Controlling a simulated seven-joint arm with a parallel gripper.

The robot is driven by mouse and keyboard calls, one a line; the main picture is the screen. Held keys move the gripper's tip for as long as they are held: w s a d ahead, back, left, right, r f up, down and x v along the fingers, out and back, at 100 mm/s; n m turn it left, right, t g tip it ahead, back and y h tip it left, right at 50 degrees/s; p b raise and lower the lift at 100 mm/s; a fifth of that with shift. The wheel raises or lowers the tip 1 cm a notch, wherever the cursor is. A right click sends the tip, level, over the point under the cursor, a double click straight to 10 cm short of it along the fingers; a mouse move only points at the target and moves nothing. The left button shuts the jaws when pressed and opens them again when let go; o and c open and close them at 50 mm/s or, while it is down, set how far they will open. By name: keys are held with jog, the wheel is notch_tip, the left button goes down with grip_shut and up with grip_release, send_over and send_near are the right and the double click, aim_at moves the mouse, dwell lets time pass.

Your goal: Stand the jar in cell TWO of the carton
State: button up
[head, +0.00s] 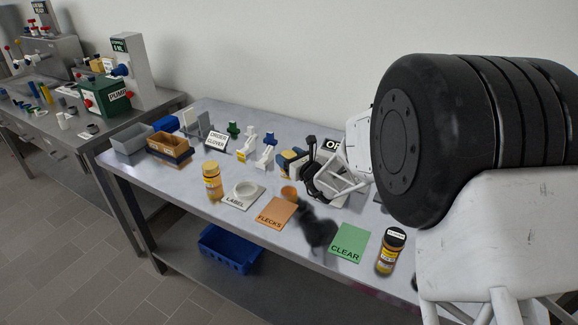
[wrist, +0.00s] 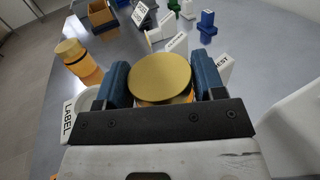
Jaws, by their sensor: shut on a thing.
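My gripper (wrist: 163,86) has its two blue fingers on either side of a jar with a flat gold lid (wrist: 160,76). The lid faces the wrist camera, and the jar's body is mostly hidden below it. In the head view my gripper (head: 293,163) is over the middle of the bench, partly hidden by my arm. The open brown carton (head: 168,147) with a dark blue front stands at the far left of the bench, well apart from my gripper. It also shows at the top left of the wrist view (wrist: 103,18). Its cell markings are too small to read.
An amber jar with a yellow lid (head: 212,181) stands beside the LABEL plate (head: 242,195). A FLECKS card (head: 276,213), a CLEAR card (head: 348,243) and a black-lidded jar (head: 391,250) line the front. A grey bin (head: 132,138) and an ORDER CLOVER sign (head: 217,140) flank the carton.

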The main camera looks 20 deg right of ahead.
jog(key=shift+f, duration=1.75)
jog(key=shift+f, duration=0.1)
jog(key=o, duration=1.1)
jog(key=shift+c, duration=0.2)
jog(key=shift+s+d, duration=0.1)
jog(key=shift+s, duration=0.1)
jog(key=v, duration=1.1)
jog(key=shift+s+d, duration=0.1)
jog(key=shift+s, duration=0.15)
